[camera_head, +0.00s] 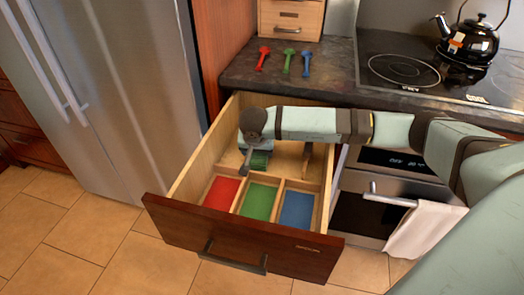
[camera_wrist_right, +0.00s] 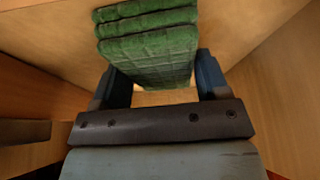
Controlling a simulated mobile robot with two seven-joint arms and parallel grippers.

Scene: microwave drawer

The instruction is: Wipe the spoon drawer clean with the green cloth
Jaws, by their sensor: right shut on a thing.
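The drawer (camera_head: 170,208) is pulled open, with red (camera_head: 221,193), green (camera_head: 260,201) and blue (camera_head: 297,209) compartments at its front and a plain wooden section behind. My right gripper (camera_head: 252,166) reaches down into that rear section. It is shut on the folded green cloth (camera_wrist_right: 148,45), which sits between its fingers in the right wrist view (camera_wrist_right: 155,80). In the head view only a small part of the cloth (camera_head: 260,159) shows, low in the drawer. I cannot tell whether it touches the drawer floor. My left gripper is not in view.
Red (camera_head: 263,58), green (camera_head: 288,61) and blue (camera_head: 306,63) spoons lie on the dark counter (camera_head: 335,75) behind the drawer. A kettle (camera_head: 472,40) stands on the stove. A white towel (camera_head: 425,230) hangs on the oven handle. The fridge (camera_head: 120,90) stands left of the drawer.

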